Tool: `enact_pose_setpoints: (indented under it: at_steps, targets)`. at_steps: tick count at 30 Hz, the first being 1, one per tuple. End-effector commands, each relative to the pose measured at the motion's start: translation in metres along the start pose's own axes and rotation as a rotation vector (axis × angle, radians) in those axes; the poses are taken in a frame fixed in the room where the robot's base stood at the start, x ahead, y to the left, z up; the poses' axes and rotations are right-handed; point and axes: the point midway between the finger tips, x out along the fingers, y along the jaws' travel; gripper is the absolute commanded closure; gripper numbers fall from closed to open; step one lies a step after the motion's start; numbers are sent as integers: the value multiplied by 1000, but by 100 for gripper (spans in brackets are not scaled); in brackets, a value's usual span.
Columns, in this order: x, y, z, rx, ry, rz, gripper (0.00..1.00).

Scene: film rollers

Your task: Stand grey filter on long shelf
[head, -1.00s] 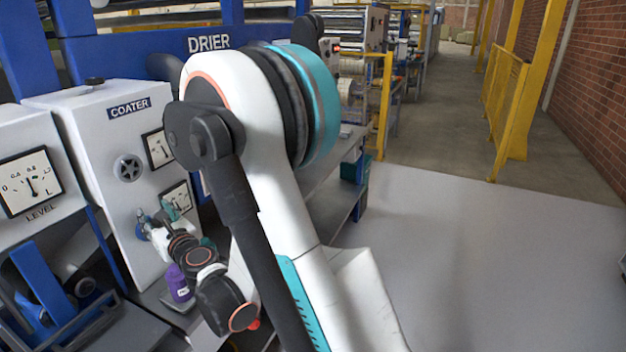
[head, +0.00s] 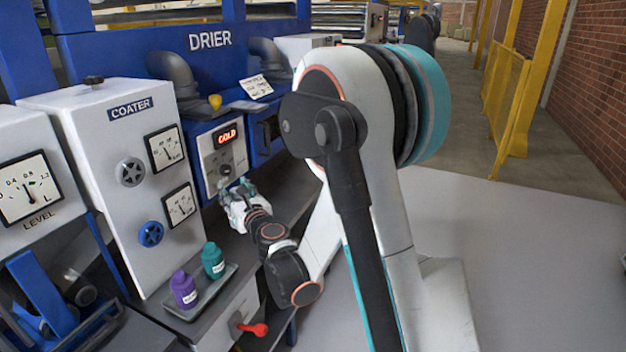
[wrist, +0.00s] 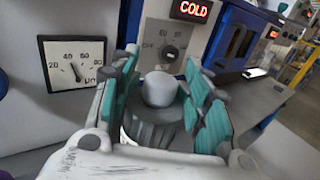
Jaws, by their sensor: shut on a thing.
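In the wrist view my gripper (wrist: 163,100) has its teal-padded fingers closed around a grey filter (wrist: 160,90), a ribbed round body with a paler domed top. In the head view my gripper (head: 238,195) is in front of the drier's control box; the filter cannot be made out clearly there. A long dark shelf (head: 287,200) runs along the front of the drier, partly hidden behind my arm. It also shows at the right of the wrist view (wrist: 262,98). I cannot tell how high the filter is above it.
The control box (head: 224,155) reads COLD. The white coater (head: 115,190) with dials stands left. A purple bottle (head: 183,290) and a teal bottle (head: 213,261) stand on a tray (head: 203,304). A red handle (head: 254,329) juts out below.

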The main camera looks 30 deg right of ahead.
Motion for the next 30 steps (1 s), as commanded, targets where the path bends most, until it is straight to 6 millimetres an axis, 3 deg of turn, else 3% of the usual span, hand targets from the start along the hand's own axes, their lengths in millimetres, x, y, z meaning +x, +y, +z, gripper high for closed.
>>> enact_pose_setpoints:
  at_steps: [12, 18, 23, 30]
  targets:
    - [72, -5, 26, 0, 0, 137, 94]
    - [91, -7, 32, 0, 0, 184, 94]
    - [93, -7, 5, 0, 0, 191, 94]
    - [93, -7, -55, 0, 0, 190, 94]
